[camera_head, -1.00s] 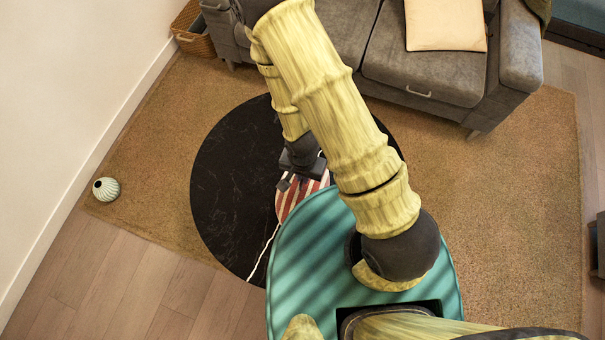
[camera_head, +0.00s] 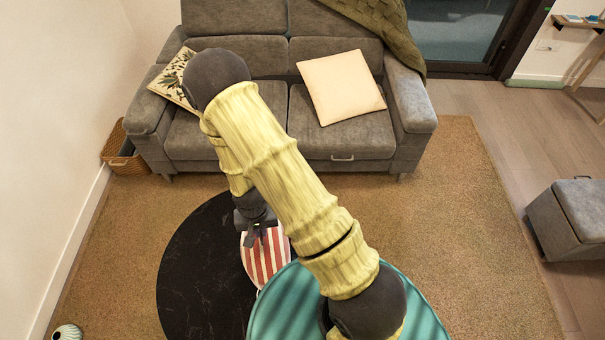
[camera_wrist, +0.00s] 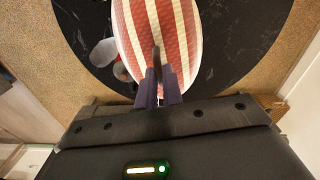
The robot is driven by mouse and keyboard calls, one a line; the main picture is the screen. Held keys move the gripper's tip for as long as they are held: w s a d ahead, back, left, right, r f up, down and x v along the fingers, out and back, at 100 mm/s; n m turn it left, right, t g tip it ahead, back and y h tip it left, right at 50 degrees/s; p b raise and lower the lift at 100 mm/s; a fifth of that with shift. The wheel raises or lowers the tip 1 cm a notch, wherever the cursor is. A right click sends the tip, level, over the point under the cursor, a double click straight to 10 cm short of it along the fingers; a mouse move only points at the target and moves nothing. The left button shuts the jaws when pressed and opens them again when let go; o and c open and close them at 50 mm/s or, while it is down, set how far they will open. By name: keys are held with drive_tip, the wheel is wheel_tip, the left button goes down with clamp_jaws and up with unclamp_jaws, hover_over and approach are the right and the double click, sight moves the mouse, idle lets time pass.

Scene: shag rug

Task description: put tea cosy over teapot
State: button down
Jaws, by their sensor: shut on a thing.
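The tea cosy (camera_head: 265,258) is red-and-white striped. My gripper (camera_head: 257,228) is shut on its top, over the black round table; my arm and body hide part of the cosy in the head view. In the wrist view the cosy (camera_wrist: 183,35) fills the upper middle, and my gripper (camera_wrist: 160,78) pinches it at the near side. I cannot clearly make out the teapot.
The black marbled table (camera_head: 195,275) stands on a tan rug (camera_head: 465,230). Its left part is bare in the head view. A grey sofa (camera_head: 350,150) with cushions stands behind. A wicker basket (camera_head: 122,152), a grey ottoman (camera_head: 575,220) and a striped vase (camera_head: 67,332) stand apart.

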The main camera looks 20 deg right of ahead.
drive_tip(key=w+d+r+n+p, duration=0.1)
drive_tip(key=w+d+r+p, duration=0.4)
drive_tip(key=r, duration=0.3)
drive_tip(key=w+d+r+n+p, duration=0.1)
drive_tip(key=w+d+r+p, duration=0.4)
drive_tip(key=r+p, duration=0.3)
drive_tip(key=shift+w+r+n, duration=0.15)
drive_tip(key=shift+w+n, duration=0.15)
drive_tip(key=shift+w, duration=0.3)
